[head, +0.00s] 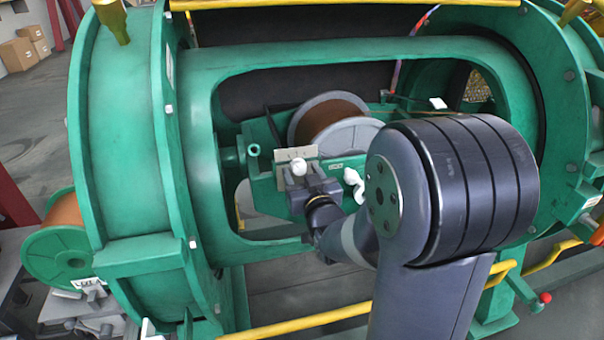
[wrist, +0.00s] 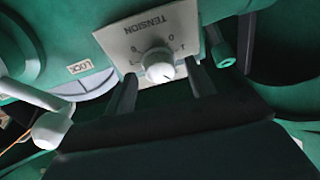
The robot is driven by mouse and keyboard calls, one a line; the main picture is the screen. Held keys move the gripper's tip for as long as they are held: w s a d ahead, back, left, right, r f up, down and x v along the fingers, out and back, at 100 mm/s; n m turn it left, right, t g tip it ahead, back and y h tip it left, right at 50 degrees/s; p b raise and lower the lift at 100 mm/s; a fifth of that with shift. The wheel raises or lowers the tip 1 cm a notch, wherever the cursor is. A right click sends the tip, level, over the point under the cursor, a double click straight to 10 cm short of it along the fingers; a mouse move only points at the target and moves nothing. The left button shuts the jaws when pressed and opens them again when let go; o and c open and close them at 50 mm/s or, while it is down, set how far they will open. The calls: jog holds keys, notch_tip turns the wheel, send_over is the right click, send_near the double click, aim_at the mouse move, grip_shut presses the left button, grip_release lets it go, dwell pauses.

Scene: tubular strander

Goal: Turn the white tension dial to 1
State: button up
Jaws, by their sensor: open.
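The white tension dial (wrist: 158,66) sits on a pale plate (wrist: 126,42) lettered TENSION in the wrist view. A small dark mark shows on its face toward the lower right; the scale marks are too small to read surely. My gripper (wrist: 163,88) is open, with one dark finger to each side of the dial and slightly below it; I cannot tell whether either touches it. In the head view the white dial (head: 299,167) shows in front of its plate (head: 296,153), right at my gripper (head: 298,181).
A white lever (wrist: 52,128) stands left of my gripper in the wrist view, near a LOCK label (wrist: 79,67). A green peg (wrist: 222,54) is close on the right. In the head view, the green frame (head: 350,60) surrounds the opening, with a grey spool (head: 350,135) behind the dial.

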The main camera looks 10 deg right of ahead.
jog(key=shift+w, duration=0.2)
jog(key=c, duration=1)
jog(key=shift+o, duration=0.2)
jog(key=shift+n, duration=0.3)
